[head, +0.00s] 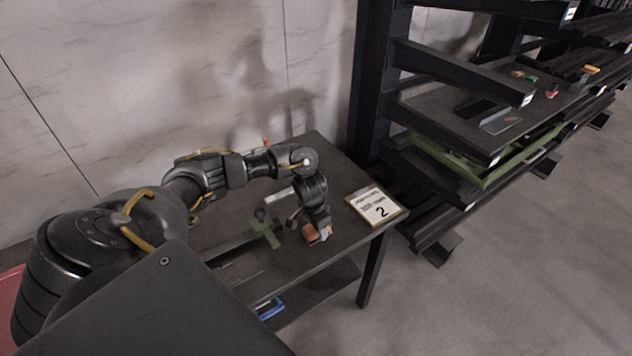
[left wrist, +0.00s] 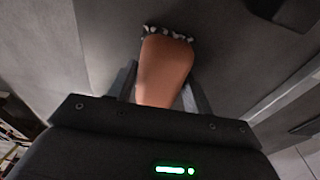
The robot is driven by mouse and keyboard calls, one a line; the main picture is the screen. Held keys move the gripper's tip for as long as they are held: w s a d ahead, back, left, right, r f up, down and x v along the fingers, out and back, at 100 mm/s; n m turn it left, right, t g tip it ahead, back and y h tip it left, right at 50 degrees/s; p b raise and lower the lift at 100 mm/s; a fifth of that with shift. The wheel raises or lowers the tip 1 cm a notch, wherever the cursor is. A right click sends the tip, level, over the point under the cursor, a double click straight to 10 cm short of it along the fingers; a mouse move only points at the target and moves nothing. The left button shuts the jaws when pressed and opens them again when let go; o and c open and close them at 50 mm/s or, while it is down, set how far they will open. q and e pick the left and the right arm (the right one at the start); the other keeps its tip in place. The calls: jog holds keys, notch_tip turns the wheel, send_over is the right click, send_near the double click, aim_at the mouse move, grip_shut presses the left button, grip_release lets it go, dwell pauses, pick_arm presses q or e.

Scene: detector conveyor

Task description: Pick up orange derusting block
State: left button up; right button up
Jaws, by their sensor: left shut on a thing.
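The orange derusting block (head: 311,233) is at the front right part of the dark table (head: 345,238). My left gripper (head: 318,228) reaches down over the block from above and is shut on it. In the left wrist view the orange block (left wrist: 164,70) sits between the two fingers of the gripper (left wrist: 165,88), with a dark, white-specked edge at its far end. Whether the block touches the tabletop is hard to tell. My right gripper is not in view.
A sign with the number 2 (head: 377,206) lies at the table's right corner. A green object (head: 267,232) and a light grey bar (head: 279,195) lie left of my gripper. A dark rack (head: 455,120) with small items stands to the right.

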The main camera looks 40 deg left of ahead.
pick_arm(q)
jog(key=shift+r, duration=0.1)
jog(key=shift+r+b, duration=0.3)
jog(key=shift+b, duration=0.05)
notch_tip(320, 180, up, 3)
jog(key=shift+w+f, duration=0.1)
jog(key=s+d+r+p, duration=0.4)
jog(key=s+d+r, duration=0.4)
jog(key=d+r, duration=0.2)
jog(key=shift+s+d+p, duration=0.2)
jog(key=shift+d+p, duration=0.2)
jog(key=shift+d, duration=0.25)
